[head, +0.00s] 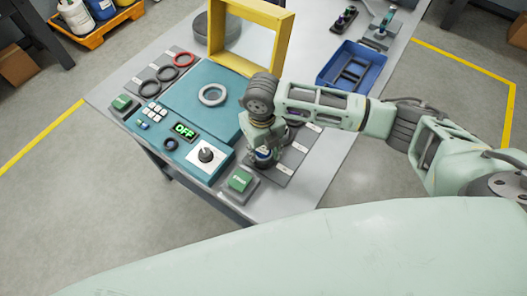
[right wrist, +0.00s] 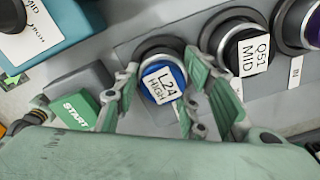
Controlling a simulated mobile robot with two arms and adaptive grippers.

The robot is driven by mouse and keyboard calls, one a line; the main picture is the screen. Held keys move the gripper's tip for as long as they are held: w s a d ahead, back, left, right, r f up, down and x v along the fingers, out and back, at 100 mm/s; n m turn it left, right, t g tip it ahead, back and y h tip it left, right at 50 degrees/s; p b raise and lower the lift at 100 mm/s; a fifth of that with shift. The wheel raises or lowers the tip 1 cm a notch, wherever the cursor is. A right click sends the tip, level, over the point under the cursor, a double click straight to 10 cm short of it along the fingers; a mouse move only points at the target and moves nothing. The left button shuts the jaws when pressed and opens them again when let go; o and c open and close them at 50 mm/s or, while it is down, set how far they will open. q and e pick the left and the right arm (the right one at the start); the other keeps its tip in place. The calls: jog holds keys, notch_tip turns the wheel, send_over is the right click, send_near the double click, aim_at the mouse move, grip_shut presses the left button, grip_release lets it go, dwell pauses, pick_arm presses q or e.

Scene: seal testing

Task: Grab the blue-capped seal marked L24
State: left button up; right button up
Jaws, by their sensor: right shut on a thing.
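The blue-capped seal (right wrist: 163,82) shows in the right wrist view, with a white label reading L24 HIGH on its cap. It stands in a dark round fitting on a grey strip. My right gripper (right wrist: 164,72) has its green-padded fingers on either side of it and is shut on it. I cannot tell whether the seal is lifted. My left gripper is not in view.
A black-capped seal (right wrist: 250,52) marked Q51 MID stands close on the right, with a purple-capped one (right wrist: 313,24) beyond. A green START button (head: 240,180) is close by. The teal tester (head: 190,105) reads OFF. A blue tray (head: 350,68) lies farther back.

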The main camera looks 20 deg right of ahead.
grip_shut()
jog(key=shift+r, duration=0.1)
